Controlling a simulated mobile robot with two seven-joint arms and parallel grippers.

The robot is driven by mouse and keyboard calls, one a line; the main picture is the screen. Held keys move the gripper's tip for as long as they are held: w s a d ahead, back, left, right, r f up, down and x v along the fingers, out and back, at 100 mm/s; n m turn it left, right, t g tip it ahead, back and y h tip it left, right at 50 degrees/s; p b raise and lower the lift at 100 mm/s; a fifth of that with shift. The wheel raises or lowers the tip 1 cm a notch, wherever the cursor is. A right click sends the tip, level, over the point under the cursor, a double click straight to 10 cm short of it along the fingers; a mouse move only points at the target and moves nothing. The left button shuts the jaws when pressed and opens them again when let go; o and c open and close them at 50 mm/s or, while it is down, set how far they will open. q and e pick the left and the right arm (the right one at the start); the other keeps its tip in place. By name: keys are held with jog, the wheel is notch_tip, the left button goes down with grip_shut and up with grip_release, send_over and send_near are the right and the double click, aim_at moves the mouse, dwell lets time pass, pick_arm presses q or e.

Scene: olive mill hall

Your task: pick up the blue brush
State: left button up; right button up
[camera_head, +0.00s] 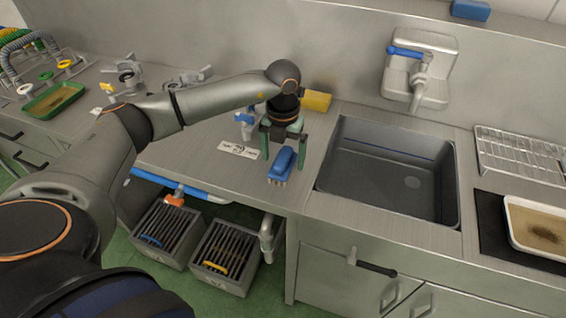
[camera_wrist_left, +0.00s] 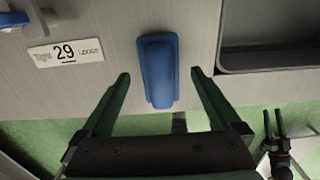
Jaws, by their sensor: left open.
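The blue brush (camera_head: 283,162) lies on the steel counter, left of the sink and close to the front edge, with its pale bristles down. My left gripper (camera_head: 283,148) is open above it, fingers pointing down at the counter. In the left wrist view the blue brush (camera_wrist_left: 158,70) shows its back and lies ahead of and between the two open fingers of my left gripper (camera_wrist_left: 159,78). No contact between fingers and brush shows.
The sink (camera_head: 390,170) is right of the brush. A label plate marked 29 (camera_head: 238,142) lies left of it. A yellow sponge (camera_head: 317,101) and a blue-handled tap (camera_head: 245,119) are behind. A white tray (camera_head: 515,228) stands at the far right.

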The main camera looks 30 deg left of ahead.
pick_arm(q)
jog(key=shift+f, duration=1.2)
jog(key=c, duration=1.5)
